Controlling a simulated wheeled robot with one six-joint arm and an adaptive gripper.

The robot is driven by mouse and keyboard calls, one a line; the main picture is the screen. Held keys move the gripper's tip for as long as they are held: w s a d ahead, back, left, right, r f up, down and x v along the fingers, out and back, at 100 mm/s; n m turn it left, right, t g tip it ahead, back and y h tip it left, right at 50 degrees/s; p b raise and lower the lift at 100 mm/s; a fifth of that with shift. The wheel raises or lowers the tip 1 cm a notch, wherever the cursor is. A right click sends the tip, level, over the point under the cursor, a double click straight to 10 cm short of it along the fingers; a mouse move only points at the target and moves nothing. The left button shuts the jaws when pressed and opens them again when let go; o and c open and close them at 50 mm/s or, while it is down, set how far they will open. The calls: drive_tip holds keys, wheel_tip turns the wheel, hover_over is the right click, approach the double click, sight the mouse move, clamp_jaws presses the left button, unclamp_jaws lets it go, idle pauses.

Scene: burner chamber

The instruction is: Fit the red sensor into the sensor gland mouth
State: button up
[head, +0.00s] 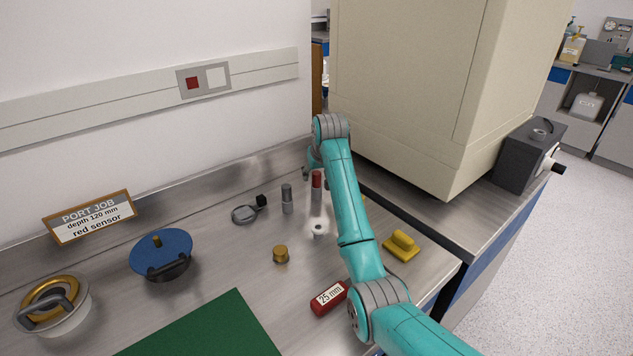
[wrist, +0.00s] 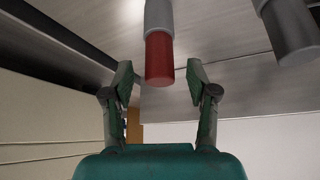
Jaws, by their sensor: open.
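The red sensor (head: 316,181), a grey rod with a red top, stands upright on the bench beside my arm. In the wrist view the red sensor (wrist: 159,60) shows inverted, its red end between and just beyond my fingertips. My gripper (wrist: 160,75) is open, one finger on each side, with gaps to the red end. In the head view my gripper (head: 309,172) is small and partly hidden at the arm's far end. A small white round fitting (head: 318,229) with a dark centre sits in front of the sensor; I cannot tell whether it is the gland mouth.
A grey rod (head: 287,198) stands left of the sensor; it also shows in the wrist view (wrist: 290,30). A brass knob (head: 281,254), blue lid (head: 160,252), red 25 mm tag (head: 330,298) and yellow block (head: 401,246) lie around. A large beige cabinet (head: 420,90) stands right.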

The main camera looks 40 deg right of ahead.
drive_tip(key=shift+w+f, duration=0.1)
drive_tip(key=shift+f, duration=0.15)
clamp_jaws()
wheel_tip(320, 180, up, 10)
idle(0.6)
drive_tip(key=c, duration=0.8)
unclamp_jaws()
drive_tip(key=shift+c, duration=0.2)
clamp_jaws()
